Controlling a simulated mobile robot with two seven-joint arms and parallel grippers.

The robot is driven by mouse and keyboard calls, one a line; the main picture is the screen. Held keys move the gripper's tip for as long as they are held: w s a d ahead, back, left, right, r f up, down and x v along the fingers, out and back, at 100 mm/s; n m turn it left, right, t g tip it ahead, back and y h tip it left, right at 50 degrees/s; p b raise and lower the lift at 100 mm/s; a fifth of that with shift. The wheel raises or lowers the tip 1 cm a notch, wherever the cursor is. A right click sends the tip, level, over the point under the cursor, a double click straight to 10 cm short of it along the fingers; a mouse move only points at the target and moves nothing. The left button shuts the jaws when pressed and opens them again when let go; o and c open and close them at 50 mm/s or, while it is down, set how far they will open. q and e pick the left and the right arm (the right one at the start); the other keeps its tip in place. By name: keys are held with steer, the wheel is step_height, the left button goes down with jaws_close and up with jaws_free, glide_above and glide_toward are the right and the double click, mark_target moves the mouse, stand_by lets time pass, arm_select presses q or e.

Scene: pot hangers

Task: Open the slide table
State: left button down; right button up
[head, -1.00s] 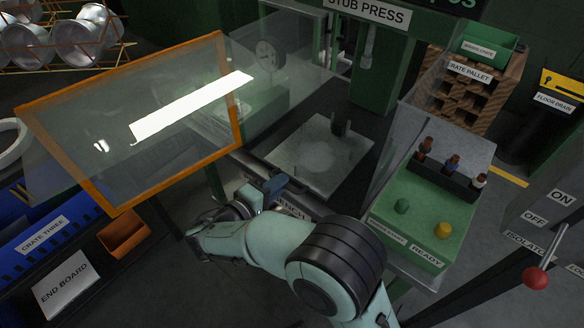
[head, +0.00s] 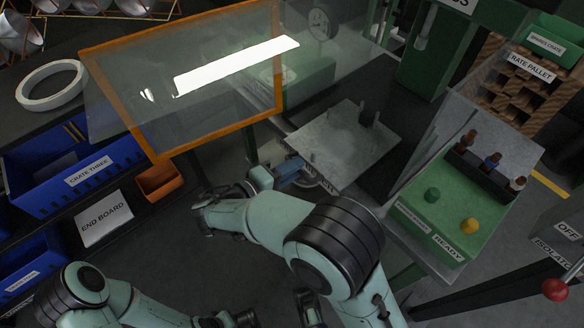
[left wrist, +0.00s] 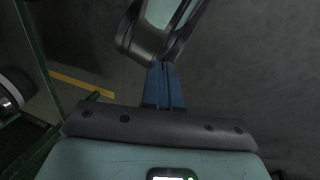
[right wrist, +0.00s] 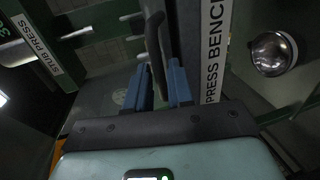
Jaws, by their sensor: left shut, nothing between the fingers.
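The slide table, a grey metal plate (head: 335,150) with a dark block on it, lies in the stub press behind the front edge of the bench. My right gripper (head: 290,170) is low at its front edge. The handle is partly hidden by the fingers. In the left wrist view my left gripper (left wrist: 164,85) is shut and empty, over the floor.
An orange-framed clear guard (head: 200,140) stands out left of the plate. A green button panel (head: 425,205) with a clear screen is to the right. Blue crates (head: 75,175) and an orange bin (head: 158,182) are on the left shelf. A red-knobbed lever (head: 555,289) stands at lower right.

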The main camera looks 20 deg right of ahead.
steer(key=shift+a, duration=0.1)
